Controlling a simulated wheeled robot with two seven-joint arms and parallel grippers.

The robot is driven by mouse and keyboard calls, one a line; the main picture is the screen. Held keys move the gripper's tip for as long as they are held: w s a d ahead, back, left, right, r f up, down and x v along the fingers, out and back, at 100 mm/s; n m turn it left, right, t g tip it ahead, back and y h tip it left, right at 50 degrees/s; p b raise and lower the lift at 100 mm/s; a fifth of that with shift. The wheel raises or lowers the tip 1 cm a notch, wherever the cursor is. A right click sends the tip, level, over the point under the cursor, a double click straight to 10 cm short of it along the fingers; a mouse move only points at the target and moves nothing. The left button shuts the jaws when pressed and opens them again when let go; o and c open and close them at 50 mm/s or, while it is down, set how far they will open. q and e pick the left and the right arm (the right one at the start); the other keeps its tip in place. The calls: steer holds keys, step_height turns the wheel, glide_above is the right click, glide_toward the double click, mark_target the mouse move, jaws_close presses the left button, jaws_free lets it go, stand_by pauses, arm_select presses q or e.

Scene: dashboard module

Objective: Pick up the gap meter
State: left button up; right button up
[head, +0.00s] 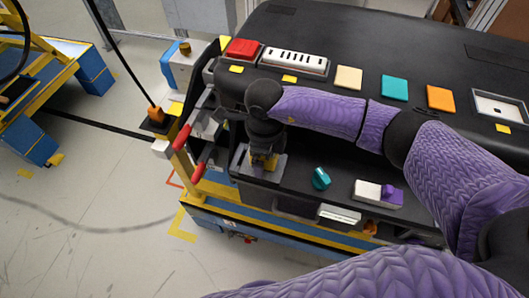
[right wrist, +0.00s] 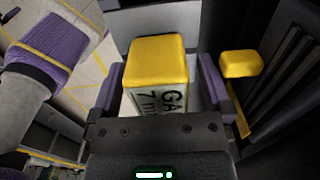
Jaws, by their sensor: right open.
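The gap meter (right wrist: 155,62) is a block with a yellow top and a white side with black lettering, partly readable as "GA" and "7 m". In the right wrist view it stands between the two purple fingers of my right gripper (right wrist: 160,88), which is open, one finger on each side. In the head view my right gripper (head: 264,150) points down over a grey holder (head: 246,166) on the dashboard's near left part. Only a bit of yellow shows there under the gripper. My left gripper is not in view.
A yellow block (right wrist: 242,64) is right of the gripper in the wrist view. The dashboard (head: 330,95) carries a red button (head: 242,48), a white socket strip (head: 294,62), coloured squares, a teal knob (head: 320,178) and a white-purple switch (head: 378,193). Red handles (head: 182,137) are at left.

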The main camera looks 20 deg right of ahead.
jaws_close()
stand_by(0.3)
